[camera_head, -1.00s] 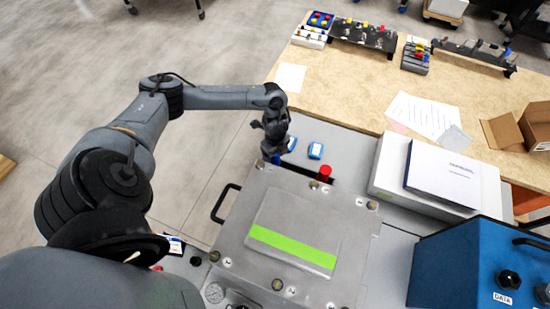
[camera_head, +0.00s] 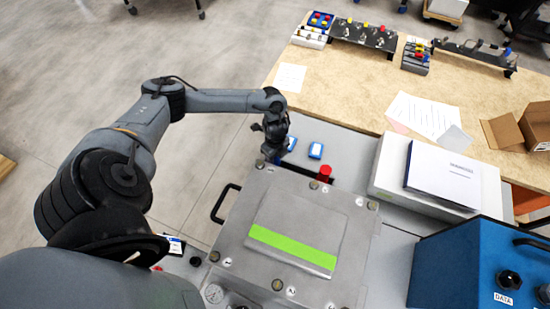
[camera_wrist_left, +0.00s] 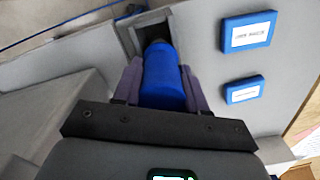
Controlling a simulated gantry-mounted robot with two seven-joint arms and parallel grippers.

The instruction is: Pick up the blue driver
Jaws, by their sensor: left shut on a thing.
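The blue driver (camera_wrist_left: 163,80) shows in the left wrist view as a thick blue handle between the two purple-grey fingers. My left gripper (camera_wrist_left: 161,88) is shut on this handle. The driver's far end points to a dark rectangular opening (camera_wrist_left: 152,32) in the grey surface; whether it is still inside cannot be told. In the head view my left gripper (camera_head: 274,150) hangs at the back left corner of the metal case, and little of the driver shows there. My right gripper is not in view.
A red cylindrical knob or handle (camera_head: 325,172) stands right of the gripper. Two blue-edged labelled pieces (camera_head: 315,150) lie just behind. The metal case (camera_head: 230,240) with a green stripe is in front. A white box (camera_head: 385,175) and a blue device (camera_head: 460,265) stand right.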

